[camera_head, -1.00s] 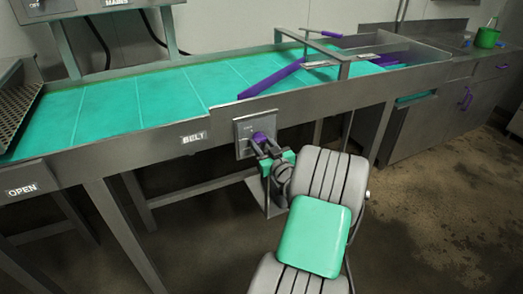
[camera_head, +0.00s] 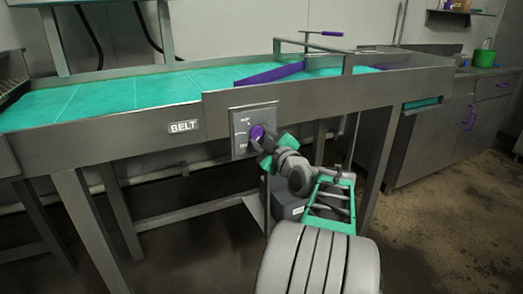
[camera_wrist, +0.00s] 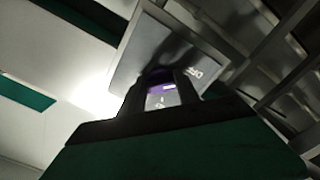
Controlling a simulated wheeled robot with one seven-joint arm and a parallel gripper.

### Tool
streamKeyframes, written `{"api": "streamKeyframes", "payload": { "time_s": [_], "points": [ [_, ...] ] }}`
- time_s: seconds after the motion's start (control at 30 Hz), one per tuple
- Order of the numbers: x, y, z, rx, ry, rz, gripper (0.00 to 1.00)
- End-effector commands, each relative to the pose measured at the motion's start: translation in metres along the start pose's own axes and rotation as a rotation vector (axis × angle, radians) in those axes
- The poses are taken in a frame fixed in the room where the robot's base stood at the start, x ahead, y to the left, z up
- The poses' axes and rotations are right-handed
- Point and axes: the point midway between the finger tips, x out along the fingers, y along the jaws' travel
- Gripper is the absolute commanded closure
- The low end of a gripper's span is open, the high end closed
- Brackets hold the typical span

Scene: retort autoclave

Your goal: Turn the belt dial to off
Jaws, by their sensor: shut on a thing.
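The belt dial (camera_head: 257,132) is a purple knob on a grey metal plate (camera_head: 240,119) on the front side of the conveyor, right of the BELT label (camera_head: 184,127). My gripper (camera_head: 262,140) is at the dial, shut on it, with its fingers on either side. In the wrist view the purple dial (camera_wrist: 158,78) shows between the two dark fingertips (camera_wrist: 161,92), with a pale mark on it. Small lettering stands on the plate around the dial.
The teal conveyor belt (camera_head: 130,92) runs above the plate, with a purple diverter bar (camera_head: 270,73) and a metal frame over it. Table legs stand below on both sides. A counter with a green bucket (camera_head: 484,55) is at the far right. The floor at right is clear.

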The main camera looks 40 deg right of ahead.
Motion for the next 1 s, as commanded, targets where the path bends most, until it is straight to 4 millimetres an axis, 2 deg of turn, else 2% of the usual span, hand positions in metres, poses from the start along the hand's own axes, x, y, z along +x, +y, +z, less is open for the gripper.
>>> {"api": "streamKeyframes", "payload": {
  "time_s": [0.53, 0.57, 0.8, 1.0],
  "points": [
    [0.0001, -0.0005, 0.0007, -0.026, -0.002, -0.002, 1.0],
    [0.0001, -0.0005, 0.0007, -0.026, -0.002, -0.002, 0.59],
    [0.0002, -0.0003, 0.0003, -0.026, -0.001, -0.002, 0.4],
    [0.0001, -0.0001, 0.0, -0.026, 0.0, -0.001, 0.4]
  ]
}}
